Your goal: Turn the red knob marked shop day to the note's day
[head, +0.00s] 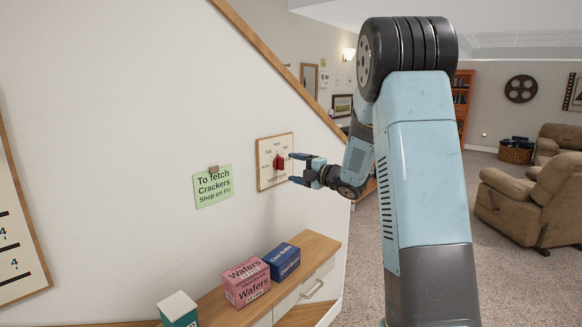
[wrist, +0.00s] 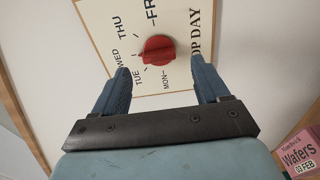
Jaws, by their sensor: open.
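The red knob (head: 279,162) sits on a pale, wood-framed dial plate (head: 266,181) on the white wall. In the wrist view, the knob (wrist: 158,49) lies just beyond and between my fingertips, with day marks around it; MON, TUE, WED, THU and part of FRI can be read. A green note (head: 213,187) left of the plate reads "To fetch Crackers Shop on Fri". My gripper (head: 293,168) is open in front of the plate, its blue fingers apart. It also shows in the wrist view (wrist: 160,68), holding nothing.
Below the dial, a wooden-topped cabinet (head: 322,246) carries a pink Wafers box (head: 246,283), a blue box (head: 282,262) and a teal box (head: 178,311). A sloping wood trim (head: 252,37) edges the wall. Brown armchairs (head: 520,205) stand at the right on carpet.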

